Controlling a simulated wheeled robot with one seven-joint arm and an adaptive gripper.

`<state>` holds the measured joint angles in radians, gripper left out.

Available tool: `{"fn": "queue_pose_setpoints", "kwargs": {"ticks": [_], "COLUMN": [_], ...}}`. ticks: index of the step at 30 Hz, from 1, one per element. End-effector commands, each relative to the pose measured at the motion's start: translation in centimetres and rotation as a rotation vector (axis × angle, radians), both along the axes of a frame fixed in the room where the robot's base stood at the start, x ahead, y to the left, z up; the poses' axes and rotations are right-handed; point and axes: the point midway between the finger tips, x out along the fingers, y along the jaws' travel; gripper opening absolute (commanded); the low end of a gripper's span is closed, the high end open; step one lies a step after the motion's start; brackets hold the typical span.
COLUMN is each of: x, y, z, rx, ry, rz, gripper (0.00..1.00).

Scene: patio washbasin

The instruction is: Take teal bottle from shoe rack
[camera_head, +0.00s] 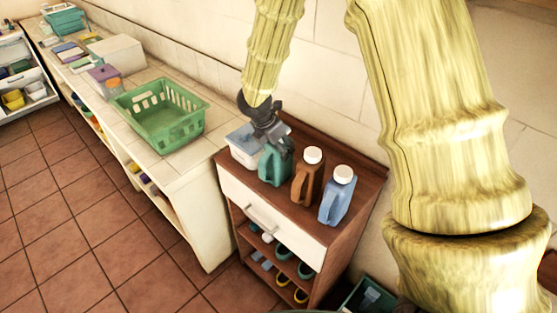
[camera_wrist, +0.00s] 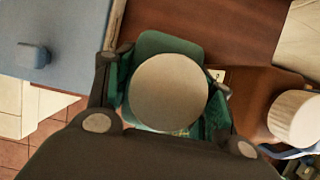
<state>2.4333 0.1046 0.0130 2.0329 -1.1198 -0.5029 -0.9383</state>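The teal bottle (camera_head: 275,166) stands upright on the brown top of the shoe rack (camera_head: 352,187), at the left of a row of bottles. My gripper (camera_head: 266,133) is over it from above and hides its upper part. In the wrist view, the round pale cap (camera_wrist: 168,92) of the teal bottle (camera_wrist: 160,45) lies between my two fingers (camera_wrist: 168,80), one on each side. The fingers are close to the teal sides, and I see no clear gap. Whether they press on the bottle cannot be told.
A brown bottle (camera_head: 307,180) stands close to the right, with a blue bottle (camera_head: 337,198) beyond it. A lidded bluish-white container (camera_head: 242,150) is close on the left. The rack has a white drawer (camera_head: 262,213). A green basket (camera_head: 165,122) sits on the counter at left.

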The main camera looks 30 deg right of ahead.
Motion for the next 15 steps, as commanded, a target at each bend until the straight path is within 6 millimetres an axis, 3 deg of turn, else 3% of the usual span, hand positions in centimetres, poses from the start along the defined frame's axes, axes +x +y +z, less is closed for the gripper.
{"fn": "queue_pose_setpoints", "kwargs": {"ticks": [1, 6, 15], "x": [-0.01, -0.01, 0.06], "y": [-0.01, -0.01, -0.02], "z": [0.00, 0.00, 0.10], "rx": [0.000, 0.000, -0.001], "ry": [0.000, 0.000, -0.002], "rz": [0.000, 0.000, -0.001], "gripper": [0.28, 0.00, 0.00]}}
